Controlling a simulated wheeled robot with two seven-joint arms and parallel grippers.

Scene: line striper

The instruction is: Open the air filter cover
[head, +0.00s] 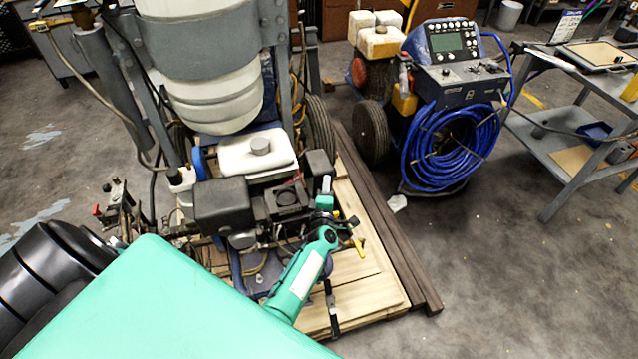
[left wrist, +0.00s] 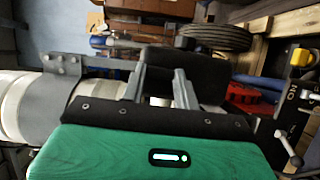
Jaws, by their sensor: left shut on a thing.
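The line striper's engine carries a white fuel tank (head: 258,153) in the head view. A black box (head: 319,163) at the engine's right side looks like the air filter cover. In the left wrist view this dark box (left wrist: 205,72) lies just beyond and between the grey fingers. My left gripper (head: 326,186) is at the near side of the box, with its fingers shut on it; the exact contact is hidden. The gripper also shows in the left wrist view (left wrist: 162,82), its fingers apart. The cover appears seated on the engine. My right gripper is not in view.
A larger black box (head: 222,205) sits at the engine's left. The striper stands on a wooden pallet (head: 372,285) with dark beams. A blue hose coil (head: 445,145) on another machine and a grey cart (head: 575,140) stand right. Floor at lower right is clear.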

